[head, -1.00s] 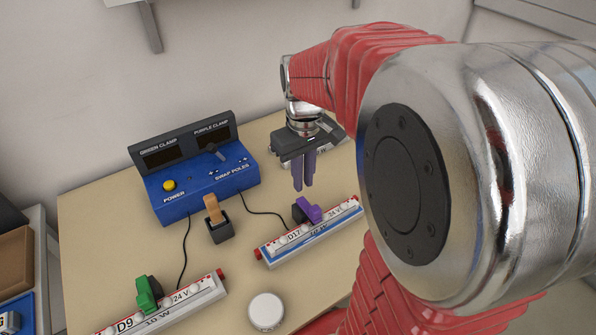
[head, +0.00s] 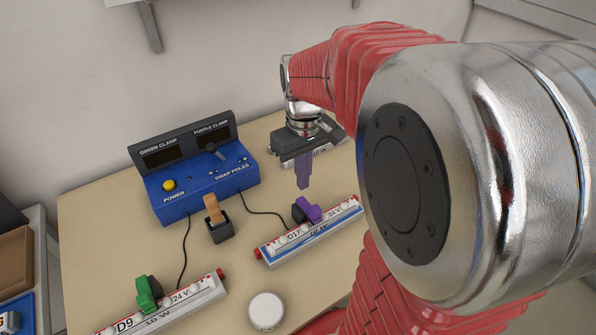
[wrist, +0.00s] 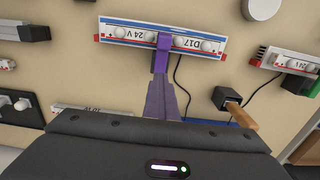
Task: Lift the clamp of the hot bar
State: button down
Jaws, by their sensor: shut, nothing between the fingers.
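A purple clamp (head: 307,213) sits on the D17 bar (head: 318,236), a white bar with a blue lower edge; the clamp also shows in the wrist view (wrist: 163,42). A green clamp (head: 147,293) sits on the D9 bar (head: 205,291) at the front left. A white bar partly shows behind my gripper. The frames do not show which bar is hot. My gripper (head: 303,186) points down, its purple fingers shut and empty, above and just behind the purple clamp. In the wrist view the fingers (wrist: 160,80) overlap the clamp's near side; contact cannot be told.
The blue power box (head: 205,188) has a yellow button, a dial and two dark displays. A wooden-handled tool (head: 212,209) stands in a dark holder (head: 221,234). A round white puck (head: 266,311) lies at the front. Black wires cross the table. My arm hides the right side.

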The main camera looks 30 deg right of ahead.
jog(key=c, duration=1.6)
grip_release()
jog(key=shift+r, duration=0.1)
notch_tip(320, 180, up, 14)
jog(key=shift+f, duration=0.2)
